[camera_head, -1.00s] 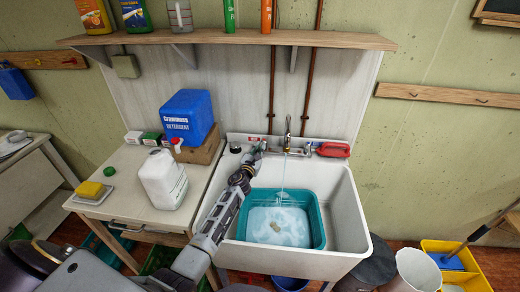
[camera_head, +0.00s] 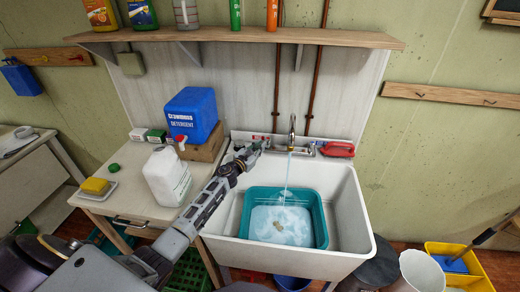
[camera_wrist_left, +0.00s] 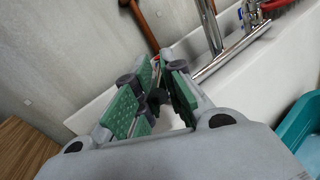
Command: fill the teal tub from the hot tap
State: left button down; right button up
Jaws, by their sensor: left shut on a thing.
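The teal tub (camera_head: 322,222) sits in the white sink, with pale bluish water and a small tan thing in it. Its edge also shows in the wrist view (camera_wrist_left: 303,128). A thin stream runs from the chrome tap (camera_head: 292,128) into the tub. A red mark (camera_head: 257,138) shows at the tap's left side; my gripper partly hides that area. My left gripper (camera_head: 250,152) is over the sink's back left corner, left of the spout. In the wrist view its green-padded fingers (camera_wrist_left: 158,92) are nearly together, shut on a small dark thing (camera_wrist_left: 156,99) that I cannot identify clearly.
A red brush-like thing (camera_head: 337,149) lies on the sink's back ledge, right of the tap. A white jug (camera_head: 167,177) and a blue detergent container (camera_head: 191,116) stand on the left table, close to my left arm. A shelf (camera_head: 240,36) runs above.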

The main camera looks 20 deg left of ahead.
pick_arm(q)
jog(key=shift+r, duration=0.25)
pick_arm(e)
jog(key=shift+a, duration=0.2)
pick_arm(q)
jog(key=c, duration=1.6)
grip_release()
jog(key=shift+o, duration=0.6)
jog(key=shift+f, duration=0.15)
jog(key=shift+s+a+f, duration=0.1)
jog(key=shift+s+a, duration=0.15)
jog(key=shift+s, duration=0.75)
jog(key=s+a, duration=0.1)
jog(key=s, duration=0.8)
jog(key=shift+s+a, duration=0.25)
jog(key=shift+s, duration=0.15)
pick_arm(e)
jog(key=shift+a, duration=0.15)
